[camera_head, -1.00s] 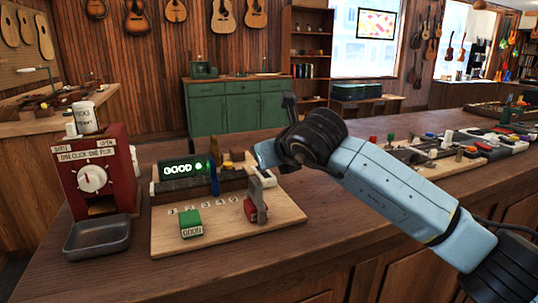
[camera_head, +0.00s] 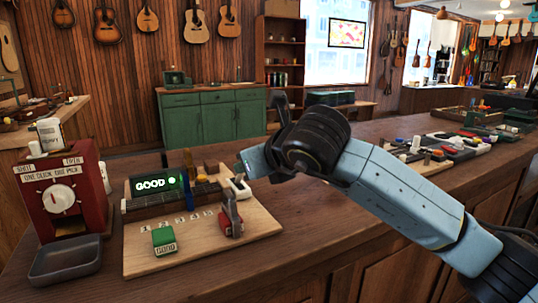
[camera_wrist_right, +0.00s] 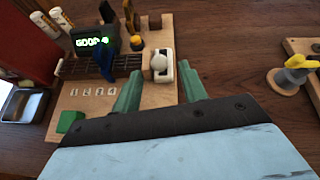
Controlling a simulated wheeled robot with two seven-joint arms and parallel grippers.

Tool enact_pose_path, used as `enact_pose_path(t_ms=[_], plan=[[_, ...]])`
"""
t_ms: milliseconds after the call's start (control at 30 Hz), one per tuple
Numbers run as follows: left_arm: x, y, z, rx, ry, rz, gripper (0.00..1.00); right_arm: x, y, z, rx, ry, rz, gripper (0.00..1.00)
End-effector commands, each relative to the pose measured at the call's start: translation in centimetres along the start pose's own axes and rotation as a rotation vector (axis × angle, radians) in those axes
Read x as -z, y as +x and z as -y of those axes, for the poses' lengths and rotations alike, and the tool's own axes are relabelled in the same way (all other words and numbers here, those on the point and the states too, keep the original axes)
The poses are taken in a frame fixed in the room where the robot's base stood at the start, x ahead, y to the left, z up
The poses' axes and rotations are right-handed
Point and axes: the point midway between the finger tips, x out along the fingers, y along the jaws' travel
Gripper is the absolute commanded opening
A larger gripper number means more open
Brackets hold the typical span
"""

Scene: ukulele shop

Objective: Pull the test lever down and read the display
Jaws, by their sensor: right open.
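The display (camera_head: 152,184) on the wooden test board (camera_head: 190,255) is lit and reads "GOOD" in green with a green dot beside it. It also shows in the wrist view (camera_wrist_right: 90,42). A white lever unit (camera_head: 238,188) stands at the board's back right. In the wrist view its pale round knob (camera_wrist_right: 159,62) sits on a white base. I cannot tell how far the lever is tilted. My right gripper (camera_wrist_right: 158,90) is open and empty, its green fingers on either side of the near end of the lever unit, apparently without touching it. My left gripper is out of view.
A green block (camera_head: 164,239) labelled "GOOD" and a red fixture with a grey arm (camera_head: 230,216) stand on the board. Left are a red dial box (camera_head: 62,200) and a grey tray (camera_head: 64,260). Several small parts lie on the counter's right. Counter front is clear.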

Motion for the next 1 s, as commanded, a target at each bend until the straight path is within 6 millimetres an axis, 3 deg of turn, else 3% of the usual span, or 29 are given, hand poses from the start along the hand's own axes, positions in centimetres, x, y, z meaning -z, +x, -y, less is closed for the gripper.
enact_pose_path(t_ms=[100, 300, 800, 1000], plan=[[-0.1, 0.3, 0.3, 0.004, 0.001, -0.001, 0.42, -0.1, -2.5, 0.1, 0.0, -0.002, 0.004, 0.42], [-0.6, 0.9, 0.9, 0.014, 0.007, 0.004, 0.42, -0.1, -5.4, 0.0, 0.001, -0.001, 0.003, 0.42], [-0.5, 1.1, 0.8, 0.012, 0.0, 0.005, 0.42, -0.1, -6.5, 0.0, 0.001, -0.001, 0.001, 0.42], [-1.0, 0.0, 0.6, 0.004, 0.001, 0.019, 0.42, -3.0, -8.0, 0.4, 0.001, -0.001, 0.001, 0.42]])
